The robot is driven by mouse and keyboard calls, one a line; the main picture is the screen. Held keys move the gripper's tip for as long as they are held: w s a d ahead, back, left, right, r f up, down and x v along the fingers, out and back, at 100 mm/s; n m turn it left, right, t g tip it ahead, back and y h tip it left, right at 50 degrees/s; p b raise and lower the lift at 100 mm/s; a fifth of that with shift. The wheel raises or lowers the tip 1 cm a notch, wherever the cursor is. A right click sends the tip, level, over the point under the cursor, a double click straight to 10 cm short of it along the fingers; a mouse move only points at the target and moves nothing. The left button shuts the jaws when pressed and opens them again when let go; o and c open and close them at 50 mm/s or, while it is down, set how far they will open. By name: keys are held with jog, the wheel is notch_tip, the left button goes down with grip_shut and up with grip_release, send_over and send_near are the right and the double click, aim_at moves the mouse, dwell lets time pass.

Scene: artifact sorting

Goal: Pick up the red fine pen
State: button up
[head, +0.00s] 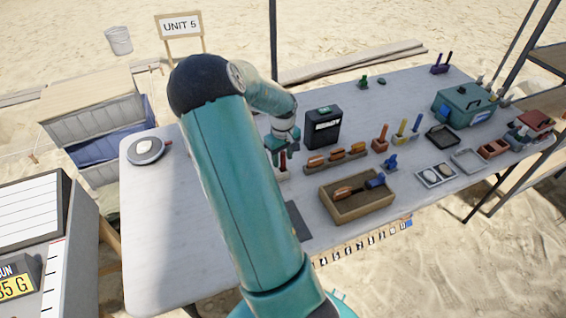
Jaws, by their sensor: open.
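My gripper (279,150) is small in the view, pointing down at the end of my teal arm over the middle of the white table. Its jaws are open. A thin dark red upright thing (283,162), which looks like the red fine pen, stands directly below or between the jaws. Its lower end is at a small pale holder (284,174), partly hidden by my arm. I cannot tell whether the jaws touch it. Another red upright piece (384,132) stands in a brown-red block further right.
A black box (322,128) stands just behind my gripper. A rack of orange-handled tools (335,159) and a wooden tray (334,209) lie to the right. Yellow and blue upright pieces, small trays and a teal case (463,105) are further right. The table's left part (165,215) is mostly clear.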

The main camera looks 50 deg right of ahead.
jog(key=shift+f, duration=0.45)
jog(key=shift+c, duration=0.4)
grip_shut()
jog(key=shift+r, duration=0.2)
